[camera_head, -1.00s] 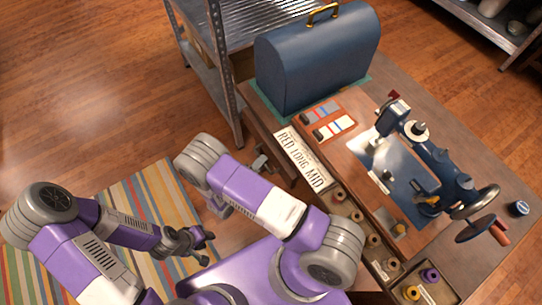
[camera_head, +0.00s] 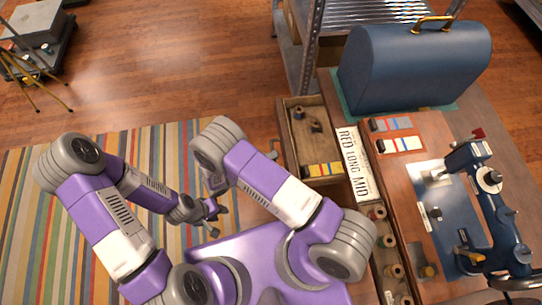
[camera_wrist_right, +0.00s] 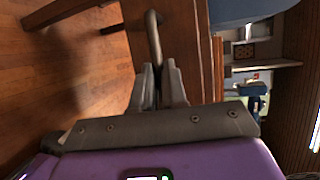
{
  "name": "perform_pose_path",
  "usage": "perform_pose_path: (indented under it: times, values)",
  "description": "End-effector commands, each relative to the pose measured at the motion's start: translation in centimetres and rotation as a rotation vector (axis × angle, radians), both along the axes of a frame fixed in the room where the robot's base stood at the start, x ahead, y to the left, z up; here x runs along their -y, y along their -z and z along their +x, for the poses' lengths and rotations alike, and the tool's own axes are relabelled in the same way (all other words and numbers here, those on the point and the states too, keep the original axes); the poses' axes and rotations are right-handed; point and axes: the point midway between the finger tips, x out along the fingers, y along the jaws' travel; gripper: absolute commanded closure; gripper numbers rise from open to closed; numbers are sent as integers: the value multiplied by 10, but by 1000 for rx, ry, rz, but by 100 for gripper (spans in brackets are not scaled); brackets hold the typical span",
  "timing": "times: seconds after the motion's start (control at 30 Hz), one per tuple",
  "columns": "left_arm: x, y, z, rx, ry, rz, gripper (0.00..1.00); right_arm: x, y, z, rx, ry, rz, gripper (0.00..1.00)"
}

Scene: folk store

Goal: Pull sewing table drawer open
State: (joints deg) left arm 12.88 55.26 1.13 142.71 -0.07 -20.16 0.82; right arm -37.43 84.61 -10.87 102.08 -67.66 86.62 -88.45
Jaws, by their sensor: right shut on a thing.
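The sewing table (camera_head: 494,112) stands at the right in the head view. Its wooden drawer (camera_head: 290,140) is pulled out on the left side, with its inside showing. Dark spools and a yellow strip lie in it. The metal drawer handle (camera_head: 275,148) shows at its front. In the wrist view, my right gripper (camera_wrist_right: 158,88) is shut on the handle (camera_wrist_right: 153,38). In the head view, my right arm hides most of that gripper. My left gripper (camera_head: 216,218) is open and empty over the floor, apart from the table.
A blue domed case (camera_head: 412,65), a sign (camera_head: 352,158) and a sewing machine (camera_head: 495,205) are on the table. Spools fill a tray along its edge. A metal shelf (camera_head: 312,45) stands behind. A striped rug (camera_head: 35,215) and open floor lie at the left.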

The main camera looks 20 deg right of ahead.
Motion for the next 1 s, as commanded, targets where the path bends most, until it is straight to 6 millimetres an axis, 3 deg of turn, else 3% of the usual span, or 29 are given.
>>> perform_pose_path:
  times: [0.2, 0.23, 0.4, 0.73, 0.93, 0.97, 1.0]
  values:
    - [0, 0, 0, 0, 0, 0, 62, 0, 0, -1, -2, 3, 1, 100]
    - [0, 0, 0, 0, 0, 0, 62, 0, 0, -1, -2, 3, 1, 86]
    - [0, 0, 0, 0, 0, 0, 62, 0, 0, 0, 0, 1, 1, 63]
    - [0, -2, 0, 0, 0, 0, 62, -1, -5, 0, 1, 0, 0, 63]
    - [0, -17, 0, 0, 0, 0, 62, -1, -39, 1, 3, 0, 1, 63]
    - [0, -20, 0, 0, 0, 0, 62, -1, -46, 1, 4, 0, -1, 56]
    - [0, -23, 0, 0, 0, 0, 62, 0, -55, 0, 5, 0, -3, 41]
